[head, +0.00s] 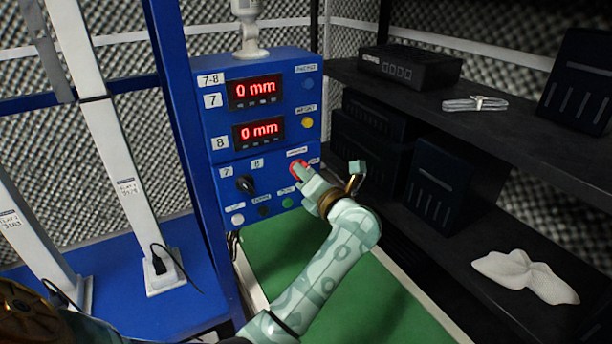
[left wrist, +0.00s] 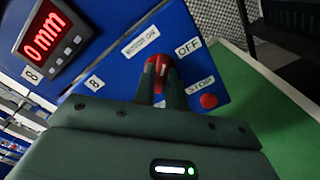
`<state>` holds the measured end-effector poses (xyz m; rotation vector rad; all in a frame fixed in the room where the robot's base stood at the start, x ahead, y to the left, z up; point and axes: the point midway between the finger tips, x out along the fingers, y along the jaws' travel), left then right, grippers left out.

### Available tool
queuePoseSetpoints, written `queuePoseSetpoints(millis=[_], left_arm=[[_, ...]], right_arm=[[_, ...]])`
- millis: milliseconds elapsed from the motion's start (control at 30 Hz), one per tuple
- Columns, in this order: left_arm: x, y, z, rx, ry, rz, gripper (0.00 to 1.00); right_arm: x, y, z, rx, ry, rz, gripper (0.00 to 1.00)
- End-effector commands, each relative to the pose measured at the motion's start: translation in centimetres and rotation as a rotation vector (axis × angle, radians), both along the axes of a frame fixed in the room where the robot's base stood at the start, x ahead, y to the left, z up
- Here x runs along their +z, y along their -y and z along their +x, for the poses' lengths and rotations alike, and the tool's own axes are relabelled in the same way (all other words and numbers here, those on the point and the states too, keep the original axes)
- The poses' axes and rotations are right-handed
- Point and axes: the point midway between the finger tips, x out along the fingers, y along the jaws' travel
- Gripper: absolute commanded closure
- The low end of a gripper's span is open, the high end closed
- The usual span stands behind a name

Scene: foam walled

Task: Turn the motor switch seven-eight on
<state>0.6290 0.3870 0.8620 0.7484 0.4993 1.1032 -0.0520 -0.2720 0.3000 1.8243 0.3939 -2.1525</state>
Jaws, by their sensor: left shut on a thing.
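The motor switch is a red knob (head: 296,165) on the blue control panel (head: 209,135) labelled 7-8. In the left wrist view the red knob (left wrist: 172,72) sits between a MOTOR ON label on its left and an OFF label on its right. My left gripper (head: 305,174) is shut on the knob. Its dark fingers (left wrist: 162,88) hide part of the knob, and I cannot tell which label it points to. My right gripper is not in view.
Two red displays (head: 257,92) read 0 mm. A black selector knob (head: 245,184) and several small buttons are below them. A red STOP button (left wrist: 208,101) is close beside my fingers. Black shelves (head: 470,105) stand at right, above a green surface (head: 385,305).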

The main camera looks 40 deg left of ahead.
Motion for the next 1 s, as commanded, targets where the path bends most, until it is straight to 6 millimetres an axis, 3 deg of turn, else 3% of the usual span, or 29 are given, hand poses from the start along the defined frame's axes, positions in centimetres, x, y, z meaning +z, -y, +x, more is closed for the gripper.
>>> queuePoseSetpoints(millis=[233, 767, 1000], left_arm=[[-0.5, 0.1, 0.0, 0.0, 0.21, -0.093, 1.0], [-0.6, 0.1, 0.0, 0.001, 0.629, -0.269, 1.0], [-0.5, 0.1, 0.0, 0.001, 0.74, -0.315, 1.0]], right_arm=[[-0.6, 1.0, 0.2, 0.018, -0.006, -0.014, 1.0], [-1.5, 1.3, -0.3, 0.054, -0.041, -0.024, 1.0], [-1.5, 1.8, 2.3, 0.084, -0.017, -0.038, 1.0]])
